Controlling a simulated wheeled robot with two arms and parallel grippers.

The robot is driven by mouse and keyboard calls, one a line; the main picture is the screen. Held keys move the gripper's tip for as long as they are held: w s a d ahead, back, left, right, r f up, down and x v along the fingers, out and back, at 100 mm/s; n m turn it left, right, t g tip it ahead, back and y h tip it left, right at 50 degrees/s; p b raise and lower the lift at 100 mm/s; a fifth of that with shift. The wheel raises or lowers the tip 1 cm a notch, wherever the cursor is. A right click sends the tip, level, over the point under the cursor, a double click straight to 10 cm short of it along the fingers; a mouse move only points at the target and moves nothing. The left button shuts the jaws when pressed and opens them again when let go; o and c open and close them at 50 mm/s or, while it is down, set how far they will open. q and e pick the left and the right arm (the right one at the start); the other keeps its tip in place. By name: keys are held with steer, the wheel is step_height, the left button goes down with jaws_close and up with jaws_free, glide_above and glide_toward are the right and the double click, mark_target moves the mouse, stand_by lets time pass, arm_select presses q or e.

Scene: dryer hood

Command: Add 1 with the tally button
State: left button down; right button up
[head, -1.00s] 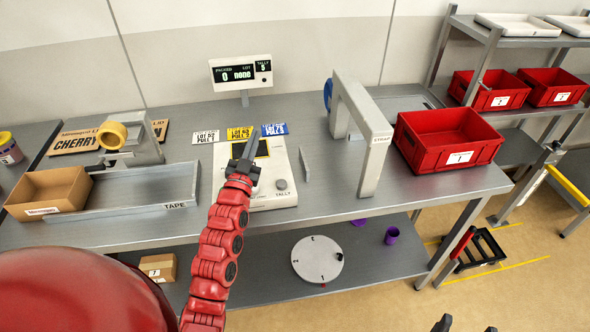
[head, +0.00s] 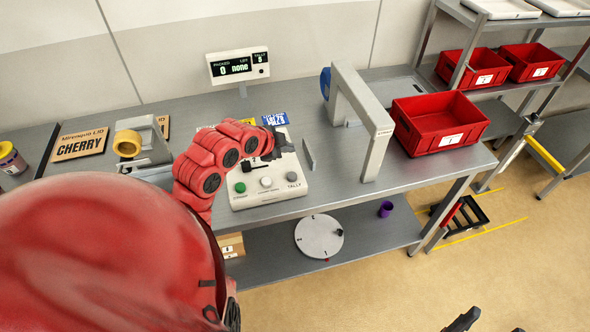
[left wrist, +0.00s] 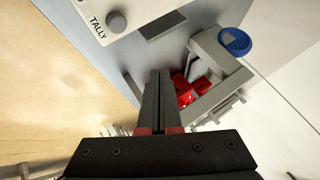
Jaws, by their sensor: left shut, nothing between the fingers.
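The grey tally button (head: 292,177) sits at the right front of the white control box (head: 240,199), beside the printed word TALLY. It also shows in the left wrist view (left wrist: 116,22), uncovered. My left gripper (head: 284,146) is shut and empty above the back right part of the box, behind the tally button and apart from it. In the left wrist view its fingertips (left wrist: 160,76) are together. The display (head: 238,65) reads packed 0, lot none, tally 5. My right gripper (head: 490,322) barely shows at the bottom edge, its two dark tips apart.
A green button (head: 240,187) and a white button (head: 266,182) share the box. A grey scanner arch (head: 378,140) and a red bin (head: 440,122) stand to the right. Lot cards (head: 274,119) lie behind the box.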

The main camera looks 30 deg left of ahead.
mark_target(293, 173)
arm_select(q)
steer(key=shift+w+f+b, duration=0.1)
steer(key=shift+f+b, duration=2.45)
steer(key=shift+f, duration=1.85)
steer(key=shift+f, duration=0.1)
steer(key=shift+f+b, duration=0.3)
steer(key=shift+b, duration=0.1)
steer(key=shift+f+b, duration=0.65)
steer(key=shift+f, duration=0.2)
steer(key=shift+r, duration=0.15)
steer(key=shift+r+p, duration=0.6)
steer(key=shift+r, duration=0.55)
steer(key=shift+r, duration=0.1)
